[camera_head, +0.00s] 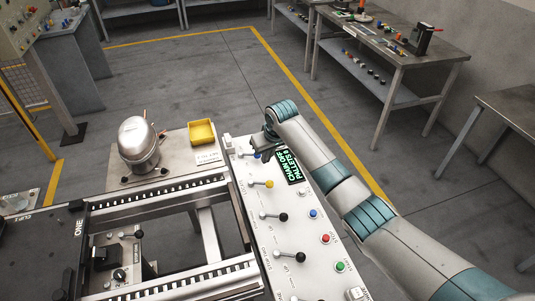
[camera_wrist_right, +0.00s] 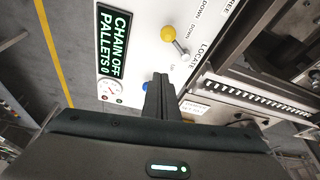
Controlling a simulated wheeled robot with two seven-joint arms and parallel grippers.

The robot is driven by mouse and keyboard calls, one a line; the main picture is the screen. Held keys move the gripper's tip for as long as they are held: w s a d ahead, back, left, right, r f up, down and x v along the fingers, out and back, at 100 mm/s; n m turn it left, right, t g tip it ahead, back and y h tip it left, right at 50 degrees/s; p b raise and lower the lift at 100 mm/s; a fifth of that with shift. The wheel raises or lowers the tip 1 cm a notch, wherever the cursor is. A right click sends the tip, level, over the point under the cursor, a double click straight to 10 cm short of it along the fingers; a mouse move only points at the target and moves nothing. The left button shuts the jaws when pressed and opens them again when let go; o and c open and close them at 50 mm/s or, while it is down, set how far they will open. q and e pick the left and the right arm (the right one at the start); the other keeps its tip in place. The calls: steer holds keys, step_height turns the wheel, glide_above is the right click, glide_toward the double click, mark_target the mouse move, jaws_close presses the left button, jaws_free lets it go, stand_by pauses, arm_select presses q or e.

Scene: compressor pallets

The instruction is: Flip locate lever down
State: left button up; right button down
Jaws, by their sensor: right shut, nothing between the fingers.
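The control panel (camera_head: 247,199) carries a row of levers. A yellow-knobbed lever (camera_wrist_right: 168,34) stands beside the printed word LOCATE in the right wrist view; its yellow knob also shows in the head view (camera_head: 269,184). Its knob leans toward a DOWN mark. My right gripper (camera_wrist_right: 160,82) is shut and empty, with its fingers over the panel near a blue knob (camera_wrist_right: 146,87), apart from the yellow knob. In the head view my right gripper (camera_head: 262,148) is at the panel's far end; its fingertips are partly hidden. My left gripper is not in view.
Two black-knobbed levers (camera_head: 283,216) and several coloured buttons (camera_head: 325,239) are nearer on the panel. A lit display (camera_head: 289,167) reads CHAIN OFF, PALLETS 0. A silver compressor (camera_head: 138,142) and a yellow bin (camera_head: 202,133) stand left of the panel, beyond the conveyor rails (camera_head: 160,194).

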steer(key=shift+b+v, duration=0.3)
steer(key=shift+v, duration=1.25)
steer(key=shift+a, duration=0.1)
